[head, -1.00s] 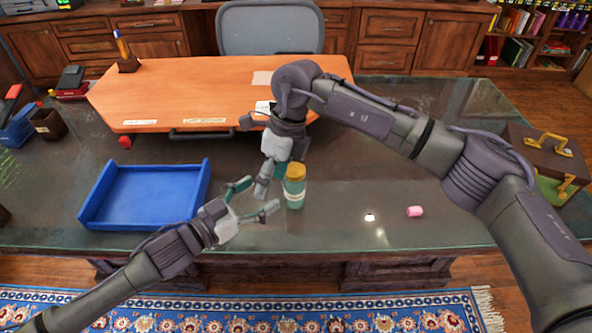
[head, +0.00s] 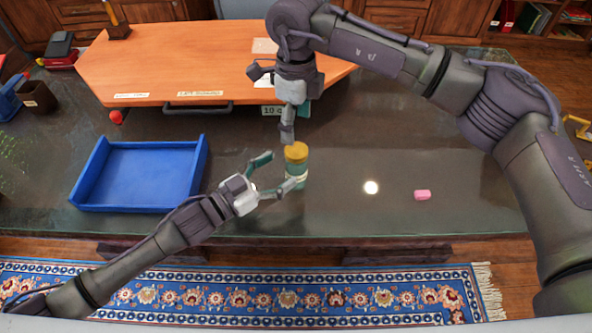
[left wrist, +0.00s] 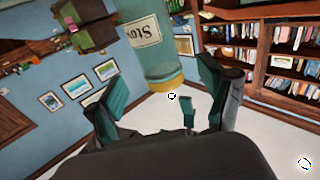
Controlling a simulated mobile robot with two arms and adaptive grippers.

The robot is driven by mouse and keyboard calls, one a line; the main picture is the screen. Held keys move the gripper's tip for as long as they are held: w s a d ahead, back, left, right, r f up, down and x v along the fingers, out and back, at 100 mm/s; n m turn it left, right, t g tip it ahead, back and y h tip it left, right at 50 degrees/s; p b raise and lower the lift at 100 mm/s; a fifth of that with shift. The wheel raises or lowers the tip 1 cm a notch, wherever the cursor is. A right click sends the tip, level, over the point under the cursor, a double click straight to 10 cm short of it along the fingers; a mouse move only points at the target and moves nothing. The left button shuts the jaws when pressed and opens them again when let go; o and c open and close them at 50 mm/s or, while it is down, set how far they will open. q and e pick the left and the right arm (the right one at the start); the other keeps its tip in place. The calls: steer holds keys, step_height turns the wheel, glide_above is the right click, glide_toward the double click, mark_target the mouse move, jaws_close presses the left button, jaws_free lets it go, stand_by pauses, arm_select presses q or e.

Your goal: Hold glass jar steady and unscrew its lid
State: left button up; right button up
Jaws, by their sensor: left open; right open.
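The glass jar (head: 300,173) stands upright on the dark desk, teal with a pale label and a yellow lid (head: 296,152). My left gripper (head: 276,174) is open at the jar's left side, with one finger across the jar's lower front in the head view. In the left wrist view the jar (left wrist: 150,45) and its lid (left wrist: 167,85) appear upside down in the gap between the open fingers; contact cannot be told. My right gripper (head: 291,125) is open, pointing down just above the lid; its far finger is partly hidden.
A blue tray (head: 140,185) lies left of my left gripper. An orange board (head: 200,75) covers the desk's back. A small pink block (head: 422,195) lies to the right. The desk between jar and block is clear. The front edge is close.

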mark_target(287, 165)
arm_select(q)
steer(key=x, duration=0.5)
steer(key=shift+w+d, duration=0.15)
steer(key=shift+d, duration=0.15)
steer(key=shift+c, duration=0.4)
jaws_close()
